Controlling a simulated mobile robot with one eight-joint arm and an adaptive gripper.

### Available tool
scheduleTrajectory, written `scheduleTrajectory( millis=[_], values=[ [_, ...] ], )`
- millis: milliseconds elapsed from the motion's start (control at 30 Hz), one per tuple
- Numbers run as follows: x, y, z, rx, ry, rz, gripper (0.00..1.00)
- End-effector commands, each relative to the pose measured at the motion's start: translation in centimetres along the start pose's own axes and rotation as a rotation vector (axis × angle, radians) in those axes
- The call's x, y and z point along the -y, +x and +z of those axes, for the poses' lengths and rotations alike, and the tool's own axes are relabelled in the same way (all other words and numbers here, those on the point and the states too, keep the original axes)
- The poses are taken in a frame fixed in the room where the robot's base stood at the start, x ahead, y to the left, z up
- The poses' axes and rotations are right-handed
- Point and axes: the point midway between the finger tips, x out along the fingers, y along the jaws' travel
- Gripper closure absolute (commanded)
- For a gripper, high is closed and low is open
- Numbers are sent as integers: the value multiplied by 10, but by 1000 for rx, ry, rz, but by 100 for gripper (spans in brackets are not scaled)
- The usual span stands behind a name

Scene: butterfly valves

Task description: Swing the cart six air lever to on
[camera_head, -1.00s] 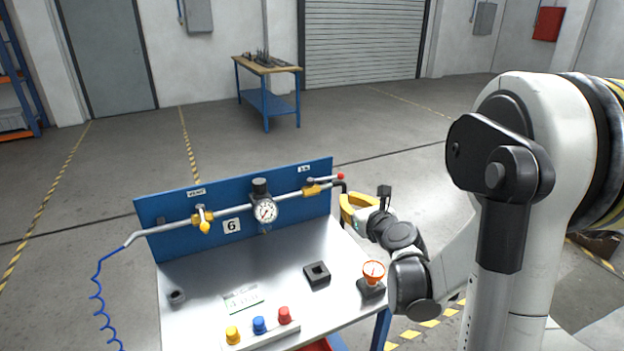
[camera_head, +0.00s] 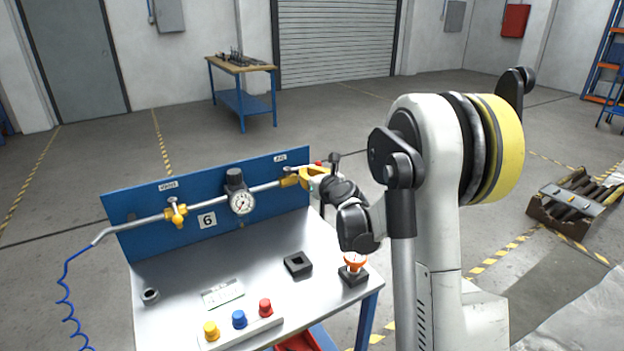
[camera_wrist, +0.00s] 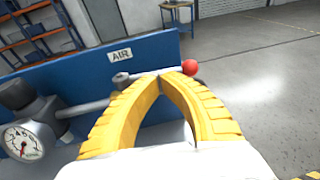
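The cart has a blue back panel (camera_head: 222,205) with a pipe, a "6" label (camera_head: 208,220) and a gauge (camera_head: 242,202). The air valve (camera_head: 290,182) is brass-yellow and sits at the pipe's right end under a small label, which reads AIR in the wrist view (camera_wrist: 121,55). Its lever ends in a red ball (camera_wrist: 190,67), just beyond my fingertips. My gripper (camera_wrist: 165,76) has its yellow fingertips together at the lever; in the head view it reaches the valve from the right (camera_head: 308,173). The fingers hide most of the lever, and I cannot tell whether they touch it.
A second yellow valve (camera_head: 176,211) is on the pipe's left. A workbench (camera_head: 241,82) stands behind.

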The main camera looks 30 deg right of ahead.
Motion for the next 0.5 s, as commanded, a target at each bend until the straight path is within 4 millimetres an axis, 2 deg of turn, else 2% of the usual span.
scheduleTrajectory(
  millis=[333, 500],
  values=[
    [0, 2, 0, 0, 0, 0, 100],
    [1, 16, 2, 0, -1, 1, 100]
  ],
)
